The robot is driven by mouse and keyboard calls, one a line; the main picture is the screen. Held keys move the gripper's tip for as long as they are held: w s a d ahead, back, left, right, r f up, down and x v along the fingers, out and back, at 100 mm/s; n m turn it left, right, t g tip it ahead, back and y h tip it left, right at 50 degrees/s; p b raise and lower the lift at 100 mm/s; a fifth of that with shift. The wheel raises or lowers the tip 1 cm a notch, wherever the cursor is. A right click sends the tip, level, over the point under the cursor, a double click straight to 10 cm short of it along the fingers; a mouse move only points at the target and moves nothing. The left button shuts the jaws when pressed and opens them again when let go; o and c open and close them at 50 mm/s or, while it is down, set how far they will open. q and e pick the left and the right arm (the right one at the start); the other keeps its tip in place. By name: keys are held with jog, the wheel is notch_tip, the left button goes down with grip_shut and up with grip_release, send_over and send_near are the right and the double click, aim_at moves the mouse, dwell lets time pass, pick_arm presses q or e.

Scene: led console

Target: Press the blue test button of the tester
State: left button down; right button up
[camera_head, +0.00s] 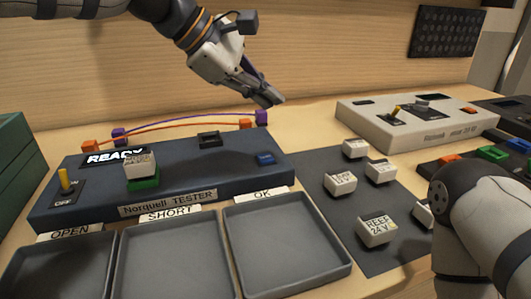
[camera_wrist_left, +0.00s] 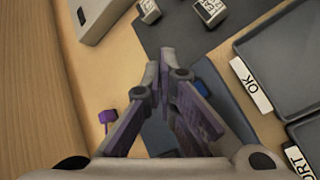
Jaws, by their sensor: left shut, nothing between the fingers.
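The tester (camera_head: 225,185) is a dark blue box labelled "Norquall TESTER", with a display reading "READY". Its blue test button (camera_head: 265,159) is at the right end of its top face. My left gripper (camera_head: 269,97) is shut and empty in the air above and behind the tester's right end, apart from the button. In the left wrist view, the shut fingers (camera_wrist_left: 165,75) cover part of the tester, and a bit of blue shows beside them. A white labelled block (camera_head: 139,163) sits on the tester's green socket (camera_head: 143,183). My right gripper is out of view.
Grey trays labelled OPEN (camera_head: 58,268), SHORT (camera_head: 178,262) and OK (camera_head: 285,245) stand in front. Several white blocks lie on a dark mat (camera_head: 338,213) at right. Orange and purple wires (camera_head: 185,119) arch behind the tester. A white console (camera_head: 420,125) stands back right.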

pick_arm(q)
jog(key=b, duration=0.2)
send_over(266, 159)
notch_tip(266, 159, down, 7)
jog(key=shift+r, duration=0.15)
jog(key=shift+f+p, duration=0.4)
jog(key=shift+f, duration=0.75)
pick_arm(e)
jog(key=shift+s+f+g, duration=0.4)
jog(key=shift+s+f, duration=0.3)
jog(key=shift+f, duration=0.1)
pick_arm(q)
jog(key=shift+f, duration=0.1)
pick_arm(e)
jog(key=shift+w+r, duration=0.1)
pick_arm(q)
jog(key=shift+f, duration=0.3)
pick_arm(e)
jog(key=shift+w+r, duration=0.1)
pick_arm(q)
jog(key=shift+f, duration=0.5)
jog(key=shift+r+p, duration=0.45)
jog(key=shift+r, duration=0.5)
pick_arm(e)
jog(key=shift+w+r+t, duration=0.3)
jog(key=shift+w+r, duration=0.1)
